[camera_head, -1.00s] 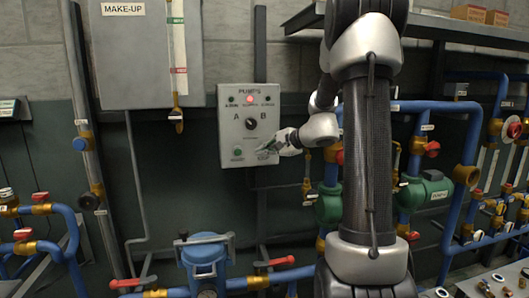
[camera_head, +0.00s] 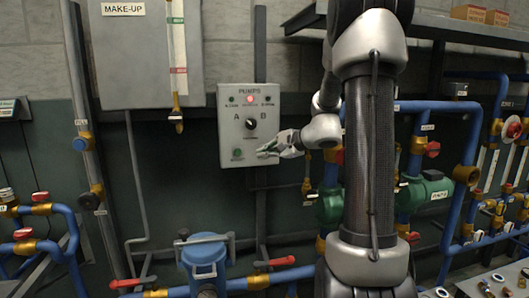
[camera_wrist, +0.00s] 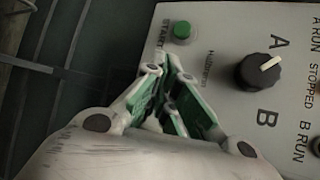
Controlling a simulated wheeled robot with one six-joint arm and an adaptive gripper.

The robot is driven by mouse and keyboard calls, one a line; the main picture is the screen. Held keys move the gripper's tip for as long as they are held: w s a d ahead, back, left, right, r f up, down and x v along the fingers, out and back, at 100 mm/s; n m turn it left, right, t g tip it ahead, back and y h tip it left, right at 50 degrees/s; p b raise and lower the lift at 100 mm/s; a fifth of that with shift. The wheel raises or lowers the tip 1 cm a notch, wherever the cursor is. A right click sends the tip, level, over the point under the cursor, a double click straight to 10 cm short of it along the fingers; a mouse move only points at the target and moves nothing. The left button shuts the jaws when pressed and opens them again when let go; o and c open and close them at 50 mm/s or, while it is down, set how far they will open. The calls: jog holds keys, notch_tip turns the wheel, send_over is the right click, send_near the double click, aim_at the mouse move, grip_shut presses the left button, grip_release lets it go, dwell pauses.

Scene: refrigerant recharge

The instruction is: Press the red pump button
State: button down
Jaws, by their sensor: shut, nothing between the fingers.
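The grey PUMPS panel (camera_head: 228,125) hangs on the wall, with a green button (camera_head: 237,153) at its lower left and a black A/B knob (camera_head: 251,124) in the middle. The wrist view also shows the green button (camera_wrist: 182,31) and the knob (camera_wrist: 262,71). No red button shows in either view; my gripper covers the panel's lower right part. My gripper (camera_head: 266,152) is shut and empty, its tips in front of that part. In the wrist view the fingers (camera_wrist: 167,80) lie beside the green button, apart from it. I cannot tell whether they touch the panel.
A small red lamp (camera_head: 249,98) glows at the panel's top. Below are blue pipes with red-handled valves (camera_head: 275,262) and a blue filter housing (camera_head: 205,255). A green pump (camera_head: 425,190) and more pipes stand to the right. A grey MAKE-UP tank (camera_head: 150,60) hangs at upper left.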

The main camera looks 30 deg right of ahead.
jog(key=shift+s, duration=0.1)
jog(key=shift+s+a, duration=0.25)
jog(key=shift+s, duration=0.5)
jog(key=shift+s+a, duration=0.2)
jog(key=shift+s, duration=0.6)
jog(key=shift+s+a, duration=0.25)
jog(key=shift+s, duration=0.5)
jog(key=s+a+f+n+g, duration=0.2)
jog(key=s+f+n+g, duration=0.15)
jog(key=s, duration=0.55)
jog(key=s+a+f+n+g, duration=0.2)
jog(key=s+f+n+g, duration=0.15)
jog(key=s, duration=0.65)
jog(key=s+a+r+n+h, duration=0.2)
jog(key=s+r+n+h, duration=0.3)
jog(key=s+n, duration=0.5)
notch_tip(320, 180, up, 3)
jog(key=shift+f, duration=0.1)
jog(key=shift+g, duration=0.3)
